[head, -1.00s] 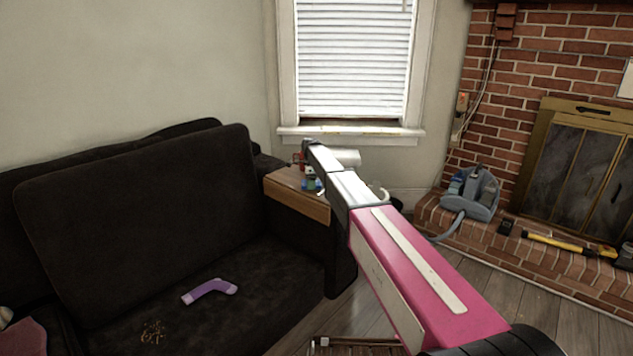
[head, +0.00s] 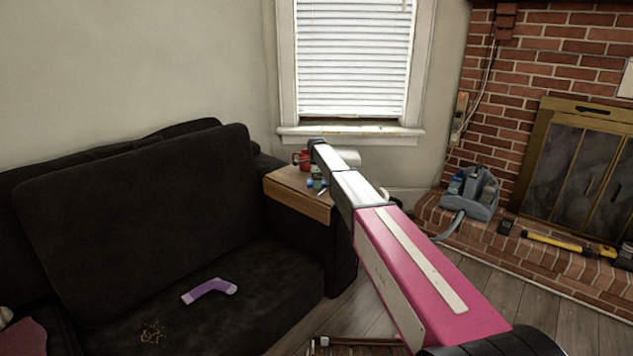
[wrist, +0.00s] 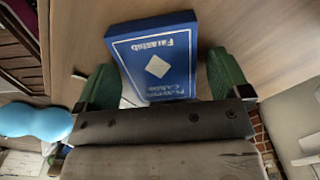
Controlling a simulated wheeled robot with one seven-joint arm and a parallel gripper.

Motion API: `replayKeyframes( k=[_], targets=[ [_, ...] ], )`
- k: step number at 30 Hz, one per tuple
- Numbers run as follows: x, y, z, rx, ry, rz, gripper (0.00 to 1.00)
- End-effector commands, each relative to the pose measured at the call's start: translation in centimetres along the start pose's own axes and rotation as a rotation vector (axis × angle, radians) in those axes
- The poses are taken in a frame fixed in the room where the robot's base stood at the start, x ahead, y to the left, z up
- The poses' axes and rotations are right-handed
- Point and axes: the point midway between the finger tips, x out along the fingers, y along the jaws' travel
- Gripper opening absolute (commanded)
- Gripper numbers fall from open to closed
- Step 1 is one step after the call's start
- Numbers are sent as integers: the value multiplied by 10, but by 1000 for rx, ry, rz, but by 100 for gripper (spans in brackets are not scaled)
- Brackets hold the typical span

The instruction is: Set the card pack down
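The card pack (wrist: 157,62) is a blue box with white lettering and a white diamond. In the wrist view it lies between and slightly beyond the green fingertips of my gripper (wrist: 165,82). The fingers stand apart, with a gap showing on each side of the pack, so my gripper looks open. The pack appears to be on the wooden surface (wrist: 270,35), though the contact beneath it is hidden.
A red mug (head: 301,159) stands at the back of the wooden table. The dark sofa (head: 150,220) is on the left with a purple object (head: 208,290) on its seat. A brick hearth (head: 480,235) on the right holds a grey caddy (head: 470,195) and a yellow-handled tool (head: 555,241).

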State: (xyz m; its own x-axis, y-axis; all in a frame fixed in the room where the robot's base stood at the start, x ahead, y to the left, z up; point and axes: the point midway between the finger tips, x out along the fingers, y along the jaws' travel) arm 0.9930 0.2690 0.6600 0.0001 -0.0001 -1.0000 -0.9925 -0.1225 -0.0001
Motion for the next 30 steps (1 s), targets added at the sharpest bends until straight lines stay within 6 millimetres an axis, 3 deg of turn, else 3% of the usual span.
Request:
replayKeyframes(
  k=[7,11,24,30],
  targets=[
    [-2,0,0,0,0,0,95],
    [-14,0,0,0,0,-2,95],
    [-96,0,0,0,0,-1,95],
    [-118,0,0,0,0,-1,95]
  ],
)
